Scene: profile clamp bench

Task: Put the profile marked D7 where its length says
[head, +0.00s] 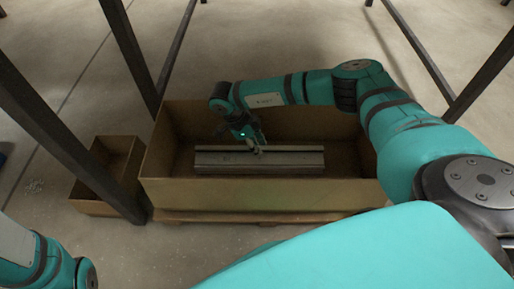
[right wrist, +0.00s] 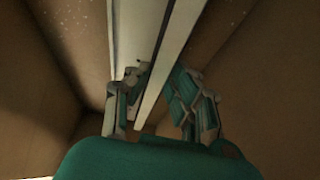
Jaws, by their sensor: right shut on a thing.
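A long pale grey metal profile (head: 290,168) lies lengthwise low inside a large brown box. My right gripper (head: 258,150) reaches down into the box and is shut on the profile near its middle. In the right wrist view, the profile (right wrist: 178,45) runs between the two fingers of the gripper (right wrist: 160,78). A wider pale strip (right wrist: 125,35) runs alongside it; I cannot tell whether it is part of the same profile or another one. No D7 mark is readable. Whether the profile touches the box floor is unclear. My left gripper is out of view.
The large box (head: 250,198) has high walls close around the profile and stands on a wooden pallet (head: 215,217). A smaller brown box (head: 92,206) stands to its left, behind a dark frame post (head: 75,155). Bare concrete floor (head: 285,45) lies beyond.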

